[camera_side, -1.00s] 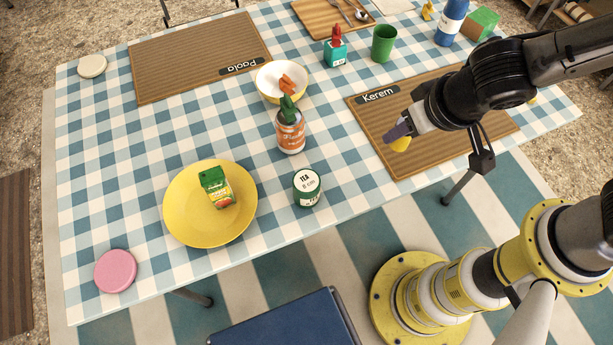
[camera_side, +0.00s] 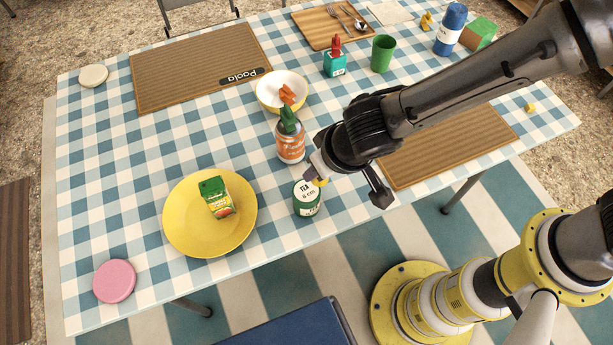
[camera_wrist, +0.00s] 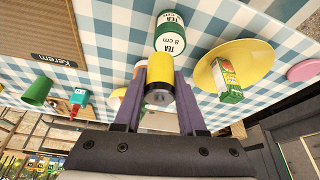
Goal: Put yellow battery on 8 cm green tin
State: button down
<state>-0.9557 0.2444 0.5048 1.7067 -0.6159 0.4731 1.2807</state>
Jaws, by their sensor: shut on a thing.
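The yellow battery (camera_wrist: 159,78) is held between the two fingers of my gripper (camera_wrist: 160,100) in the wrist view. In the side view only a bit of the yellow battery (camera_side: 321,182) shows below my gripper (camera_side: 314,175). The green tin (camera_side: 307,204) has a white lid marked "TEA 8 cm" and stands upright on the table. My gripper is at the tin's upper right edge in the side view. In the wrist view the tin (camera_wrist: 171,36) appears just beyond the battery. I cannot tell whether the battery touches the tin.
An orange-labelled jar (camera_side: 290,148) stands close behind the tin. A yellow plate (camera_side: 180,235) with a juice box (camera_side: 217,198) is to the left. A bowl (camera_side: 268,98) stands farther back. The checked cloth between plate and tin is clear.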

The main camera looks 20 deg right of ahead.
jog(key=f, duration=0.1)
jog(key=w+a+f, duration=0.1)
jog(key=f, duration=0.1)
jog(key=shift+w+a, duration=0.35)
jog(key=shift+a, duration=0.05)
jog(key=shift+f, duration=1.5)
jog(key=shift+f, duration=0.15)
jog(key=shift+c, duration=2.4)
grip_release()
jog(key=v, duration=1.2)
